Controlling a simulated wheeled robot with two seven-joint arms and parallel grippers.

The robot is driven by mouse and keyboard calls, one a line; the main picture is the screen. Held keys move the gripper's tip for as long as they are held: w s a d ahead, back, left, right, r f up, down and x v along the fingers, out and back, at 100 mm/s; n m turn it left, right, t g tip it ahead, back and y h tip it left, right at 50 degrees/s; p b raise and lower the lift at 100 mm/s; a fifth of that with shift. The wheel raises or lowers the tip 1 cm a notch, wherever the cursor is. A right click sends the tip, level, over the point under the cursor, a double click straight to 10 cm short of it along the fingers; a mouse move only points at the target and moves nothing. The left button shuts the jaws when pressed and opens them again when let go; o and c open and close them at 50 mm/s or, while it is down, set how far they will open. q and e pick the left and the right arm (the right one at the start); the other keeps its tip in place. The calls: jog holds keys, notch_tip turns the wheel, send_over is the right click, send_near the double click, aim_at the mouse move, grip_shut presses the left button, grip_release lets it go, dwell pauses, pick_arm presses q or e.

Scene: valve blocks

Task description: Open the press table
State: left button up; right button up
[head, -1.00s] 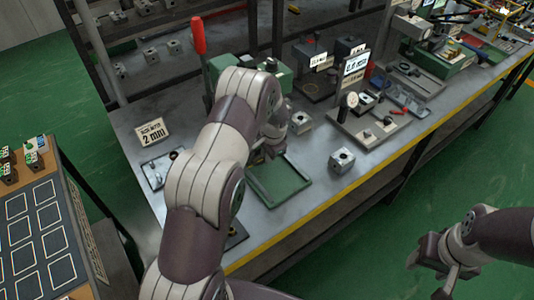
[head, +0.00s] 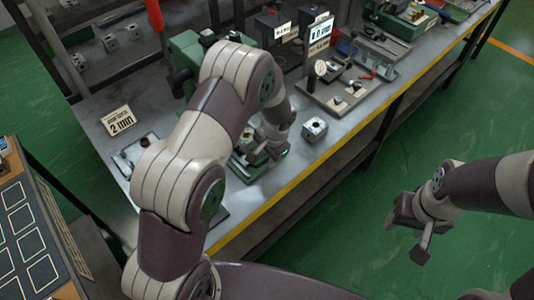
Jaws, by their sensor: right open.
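The green press (head: 185,50) stands on the workbench with its red lever (head: 155,16) raised at its left; my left arm covers much of it. A low green plate (head: 240,168), which looks like the press table, lies in front of it near the bench's yellow edge, mostly hidden by my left arm and hand. My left gripper (head: 272,150) is at this plate; whether it touches is unclear, and its jaws are too small and covered to judge. My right gripper (head: 408,232) is open and empty, out over the green floor.
A metal block with a bore (head: 314,129) stands right of my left gripper. A fixture with a dial gauge (head: 338,85) is behind it. A board with outlined squares (head: 28,240) is at lower left. Floor at right is clear.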

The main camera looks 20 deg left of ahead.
pick_arm(q)
notch_tip(320, 180, up, 12)
jog(key=s+d, duration=0.1)
jog(key=d, duration=0.1)
jog(key=shift+s+r+b, duration=0.15)
jog(key=shift+r+b, duration=0.1)
jog(key=shift+b, duration=0.15)
jog(key=s+a+n, duration=0.2)
jog(key=s+n, duration=0.1)
jog(key=s, duration=0.5)
jog(key=s+a+r+n+h, duration=0.1)
jog(key=s+a+n, duration=0.1)
jog(key=s, duration=0.7)
jog(key=shift+n+h, duration=0.3)
jog(key=shift+n, duration=0.2)
jog(key=shift+s+a+r, duration=0.1)
